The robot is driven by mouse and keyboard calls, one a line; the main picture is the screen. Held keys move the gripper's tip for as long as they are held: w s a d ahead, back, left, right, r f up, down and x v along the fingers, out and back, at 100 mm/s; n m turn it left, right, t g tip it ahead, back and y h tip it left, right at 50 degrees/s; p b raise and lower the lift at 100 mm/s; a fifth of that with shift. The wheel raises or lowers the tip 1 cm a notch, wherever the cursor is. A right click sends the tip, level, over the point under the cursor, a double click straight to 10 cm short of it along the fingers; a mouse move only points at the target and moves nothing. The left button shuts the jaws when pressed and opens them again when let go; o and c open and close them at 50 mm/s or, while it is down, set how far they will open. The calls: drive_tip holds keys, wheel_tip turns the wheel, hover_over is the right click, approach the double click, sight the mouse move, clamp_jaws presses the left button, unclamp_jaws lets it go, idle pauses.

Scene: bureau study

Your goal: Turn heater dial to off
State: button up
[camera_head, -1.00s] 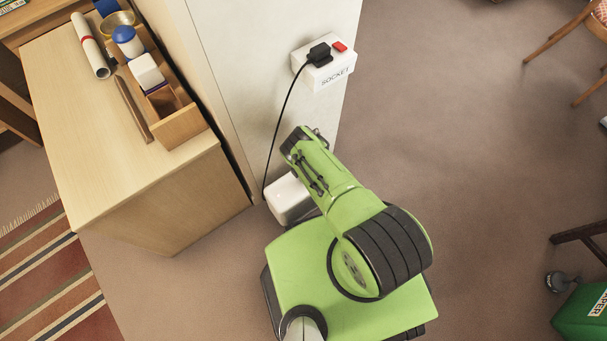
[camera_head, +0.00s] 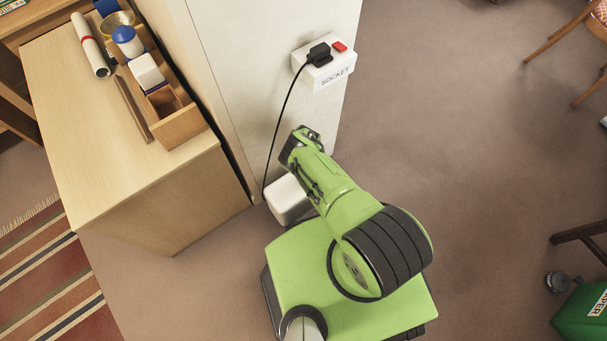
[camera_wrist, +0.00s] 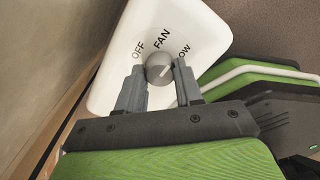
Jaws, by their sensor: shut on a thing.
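The white heater (camera_head: 288,202) stands low on the floor beside the wall end, mostly hidden behind my arm in the head view. In the wrist view its white top (camera_wrist: 203,22) carries the words OFF, FAN and a partly covered word ending in "OW". The grey round dial (camera_wrist: 159,68) sits below these words, with a pale pointer line toward its lower right, on the side of the "OW" word. My gripper (camera_wrist: 159,72) has a finger on either side of the dial and is shut on it. The fingertips are hidden in the head view.
A white socket box (camera_head: 326,66) with a black plug and red switch is on the wall; its black cord (camera_head: 277,130) runs down to the heater. A wooden desk (camera_head: 165,195) stands at left. Open carpet (camera_head: 470,170) lies at right.

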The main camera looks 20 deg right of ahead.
idle(0.3)
drive_tip(key=o, duration=1)
drive_tip(key=shift+o, duration=0.2)
wheel_tip(320, 180, up, 16)
drive_tip(key=p, duration=0.9)
drive_tip(key=shift+f, duration=0.15)
